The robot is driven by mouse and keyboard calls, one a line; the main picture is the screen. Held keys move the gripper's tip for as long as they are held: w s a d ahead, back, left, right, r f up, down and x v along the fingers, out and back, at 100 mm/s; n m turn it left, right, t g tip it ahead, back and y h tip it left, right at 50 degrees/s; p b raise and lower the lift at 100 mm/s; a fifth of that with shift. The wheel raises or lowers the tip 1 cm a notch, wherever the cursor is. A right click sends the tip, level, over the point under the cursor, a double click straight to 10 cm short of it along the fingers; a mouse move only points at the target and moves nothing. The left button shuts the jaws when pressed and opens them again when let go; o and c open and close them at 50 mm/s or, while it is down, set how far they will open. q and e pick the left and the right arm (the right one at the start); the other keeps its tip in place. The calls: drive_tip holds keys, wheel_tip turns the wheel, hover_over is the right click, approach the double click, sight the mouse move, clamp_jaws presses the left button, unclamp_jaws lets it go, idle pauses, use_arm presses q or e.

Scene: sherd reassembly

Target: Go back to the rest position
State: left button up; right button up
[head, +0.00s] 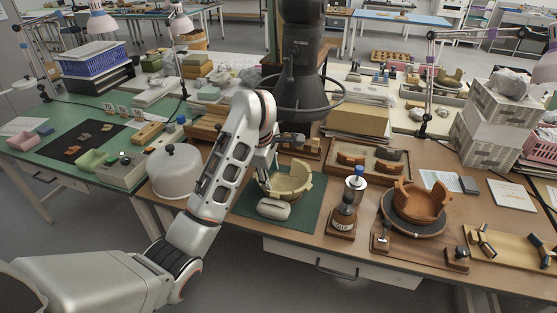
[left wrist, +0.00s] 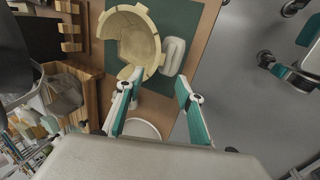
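A cream, partly rebuilt bowl (head: 294,182) with a stepped, broken rim sits on the dark green mat (head: 306,222). A pale grey oblong block (head: 273,210) lies in front of it. Both show in the left wrist view, the bowl (left wrist: 136,38) at top and the block (left wrist: 173,56) beside it. My left gripper (head: 268,168) is above the bowl's left side in the head view. In the left wrist view its teal-padded fingers (left wrist: 156,96) are spread with nothing between them. A similar teal and black gripper (left wrist: 282,72), apparently my right, shows partly at the right edge; its opening is unclear.
A white dome (head: 176,172) stands left of the mat. A glue bottle (head: 343,218) and a turntable (head: 412,222) with an orange-brown vessel (head: 420,203) stand to the right. A wooden tray of sherds (head: 368,163) is behind. A black ringed stand (head: 300,110) rises behind my gripper.

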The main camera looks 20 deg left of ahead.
use_arm(q)
drive_tip(key=a+f+n+t+y, duration=0.3)
drive_tip(key=a+y, duration=0.5)
drive_tip(key=a, duration=0.9)
drive_tip(key=s+a+r+t+y, duration=0.5)
drive_tip(key=a+r+y, duration=0.1)
drive_tip(key=r+y, duration=0.15)
drive_tip(key=s+d+m+t+h, duration=0.2)
drive_tip(key=d+m+t+h, duration=0.3)
drive_tip(key=d+m+t, duration=0.35)
drive_tip(key=s+d+f+m+h, duration=0.5)
drive_tip(key=d+f+m+h, duration=0.4)
drive_tip(key=d+m+h, duration=0.25)
drive_tip(key=s+d+f+m+g, duration=0.1)
drive_tip(key=s+f+m+g, duration=0.1)
drive_tip(key=s+f+g, duration=0.3)
drive_tip(key=s+d+f+m+g+h, duration=0.1)
drive_tip(key=s+f+m+g, duration=0.2)
drive_tip(key=s+f, duration=0.8)
wheel_tip(320, 180, down, 6)
drive_tip(key=shift+d+r+g+h, duration=0.1)
drive_tip(key=shift+d+g+h, duration=0.2)
drive_tip(key=shift+g, duration=0.55)
